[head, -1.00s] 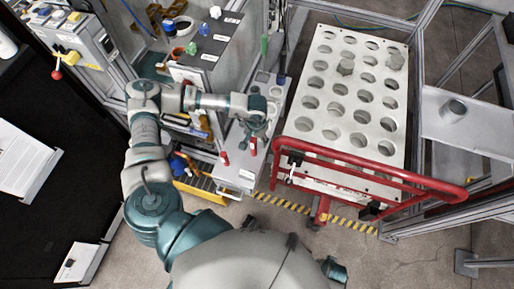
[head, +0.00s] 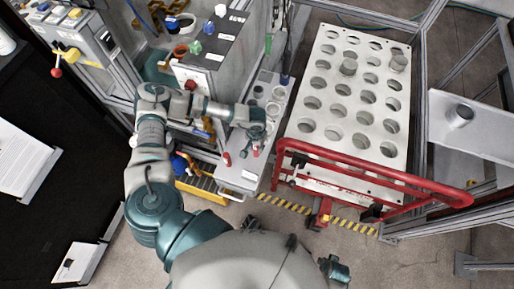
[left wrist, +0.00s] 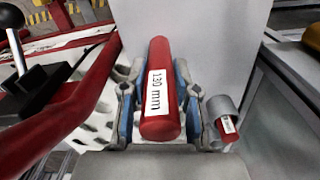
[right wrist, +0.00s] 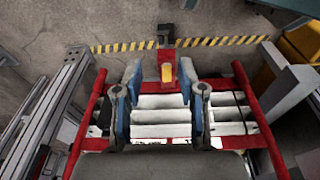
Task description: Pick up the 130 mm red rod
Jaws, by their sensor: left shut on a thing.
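The red rod (left wrist: 160,90) with a white "130 mm" label stands between the fingers of my left gripper in the left wrist view. My left gripper (left wrist: 158,100) is shut on it, with one blue-padded finger on each side. In the head view my left gripper (head: 254,138) is over the narrow grey bench, and the rod (head: 255,153) shows as a small red bit below it. My right gripper (right wrist: 158,88) is open, its fingers wide apart with nothing held between them.
A second red rod (left wrist: 227,124) sits in a grey holder beside the held one. The red-railed cart with a perforated white plate (head: 346,131) stands right of the bench. A grey cabinet (head: 215,45) stands behind my left arm. Striped floor tape (right wrist: 215,41) shows in the right wrist view.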

